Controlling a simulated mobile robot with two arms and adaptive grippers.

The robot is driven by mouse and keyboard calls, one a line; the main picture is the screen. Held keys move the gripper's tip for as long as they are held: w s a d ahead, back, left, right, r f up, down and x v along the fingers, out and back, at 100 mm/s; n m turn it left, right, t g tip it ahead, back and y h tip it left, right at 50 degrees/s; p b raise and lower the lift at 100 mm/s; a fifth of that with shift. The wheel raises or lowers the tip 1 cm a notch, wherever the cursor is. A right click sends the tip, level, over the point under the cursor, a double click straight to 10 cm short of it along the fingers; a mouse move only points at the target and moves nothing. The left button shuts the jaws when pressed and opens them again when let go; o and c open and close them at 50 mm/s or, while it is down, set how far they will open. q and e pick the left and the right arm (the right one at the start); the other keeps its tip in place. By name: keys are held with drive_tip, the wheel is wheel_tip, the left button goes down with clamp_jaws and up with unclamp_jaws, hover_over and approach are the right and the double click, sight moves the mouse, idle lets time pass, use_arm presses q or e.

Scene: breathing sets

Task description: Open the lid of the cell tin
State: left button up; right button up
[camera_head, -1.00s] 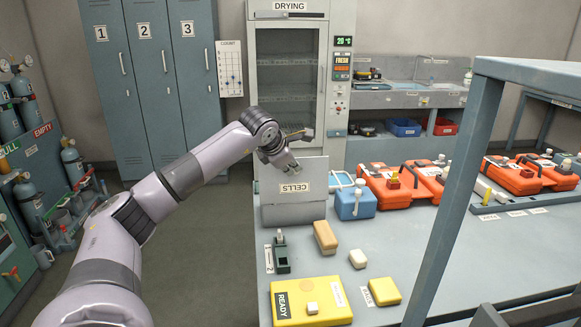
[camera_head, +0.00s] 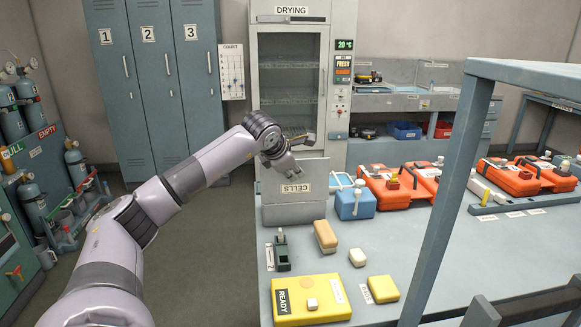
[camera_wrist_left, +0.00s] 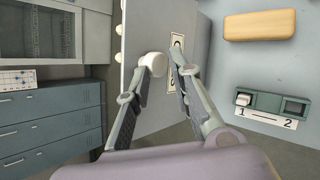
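The cell tin (camera_head: 293,214) is a grey box at the bench's left back edge. Its lid (camera_head: 312,171) stands raised at the back, with the CELLS label (camera_head: 295,188) facing the head camera. My left gripper (camera_head: 291,171) is at the upper part of the lid, in front of it. In the left wrist view, the fingers of my left gripper (camera_wrist_left: 169,66) are apart, with part of the label showing between them. A pale rounded knob (camera_wrist_left: 153,65) is at one fingertip; I cannot tell whether they touch. My right gripper is not in view.
A blue box (camera_head: 355,204) stands just right of the tin, with orange cases (camera_head: 388,188) beyond it. A tan block (camera_head: 325,237), a green holder (camera_head: 282,252) and a yellow READY mat (camera_head: 340,296) lie nearer. A blue-grey frame post (camera_head: 440,215) rises at right.

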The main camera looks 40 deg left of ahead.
use_arm(q)
drive_tip(key=o, duration=0.7)
drive_tip(key=shift+w+d+f+g, duration=0.15)
drive_tip(key=shift+f, duration=0.55)
drive_tip(key=shift+w+d+f+g, duration=0.1)
drive_tip(key=shift+d+f+g, duration=0.05)
drive_tip(key=shift+f, duration=0.5)
drive_tip(key=shift+r, duration=0.1)
drive_tip(key=a+v, duration=0.1)
drive_tip(key=v, duration=1.1)
drive_tip(key=shift+r, duration=0.5)
drive_tip(key=shift+d, duration=0.1)
